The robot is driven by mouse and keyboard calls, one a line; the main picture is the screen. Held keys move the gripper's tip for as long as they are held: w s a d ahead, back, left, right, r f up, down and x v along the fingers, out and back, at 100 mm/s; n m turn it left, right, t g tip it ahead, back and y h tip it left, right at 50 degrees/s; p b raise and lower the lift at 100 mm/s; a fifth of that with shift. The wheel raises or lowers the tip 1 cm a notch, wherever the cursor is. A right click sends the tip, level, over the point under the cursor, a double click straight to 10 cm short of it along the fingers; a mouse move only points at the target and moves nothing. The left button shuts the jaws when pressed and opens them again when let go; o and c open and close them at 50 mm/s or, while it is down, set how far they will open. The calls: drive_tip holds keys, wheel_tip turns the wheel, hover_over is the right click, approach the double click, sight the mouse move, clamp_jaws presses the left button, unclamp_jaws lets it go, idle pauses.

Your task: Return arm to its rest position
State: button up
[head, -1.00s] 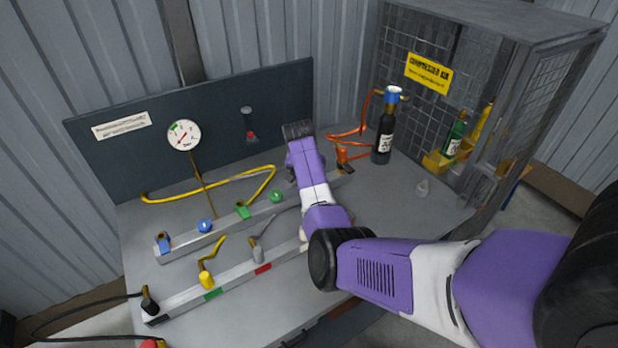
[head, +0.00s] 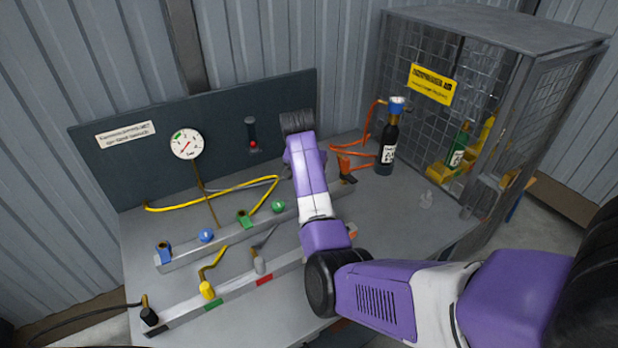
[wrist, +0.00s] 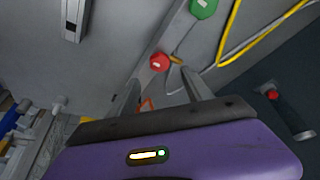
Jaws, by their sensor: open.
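My arm reaches in from the right of the head view over the grey bench (head: 400,215). My gripper's dark end (head: 297,122) is in front of the dark back panel, and its fingers are hidden there. In the wrist view my gripper (wrist: 160,78) shows two grey fingers spread apart with nothing held between them. A red knob (wrist: 159,62) on the rail appears just past the fingertips in that view. It is hidden behind my arm in the head view.
Two rails carry coloured knobs and fittings, including a green knob (head: 278,206) and a yellow fitting (head: 207,290). A gauge (head: 187,144) and red-tipped lever (head: 253,143) are on the panel. A dark bottle (head: 387,145) stands right of my gripper, before a mesh cage (head: 480,35).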

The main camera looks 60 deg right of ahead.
idle(0.3)
drive_tip(key=w+d+r+n+t+h, duration=0.35)
drive_tip(key=w+r+t+h, duration=0.2)
drive_tip(key=r, duration=0.25)
drive_tip(key=s+a+f+n+t+y+b, duration=0.15)
drive_tip(key=s+a+n+t, duration=0.4)
drive_tip(key=a, duration=0.95)
drive_tip(key=s+a+n+t+y, duration=0.2)
drive_tip(key=s+a+n+t, duration=0.4)
drive_tip(key=a, duration=1)
drive_tip(key=s+a+g+y, duration=0.1)
drive_tip(key=s+a+y, duration=0.2)
drive_tip(key=s+a, duration=0.5)
drive_tip(key=s+a+g+y, duration=0.2)
drive_tip(key=s+a, duration=0.6)
drive_tip(key=s, duration=0.7)
drive_tip(key=shift+s+a+f+y+b, duration=0.25)
drive_tip(key=shift+s+y+b, duration=0.15)
drive_tip(key=shift+y, duration=0.3)
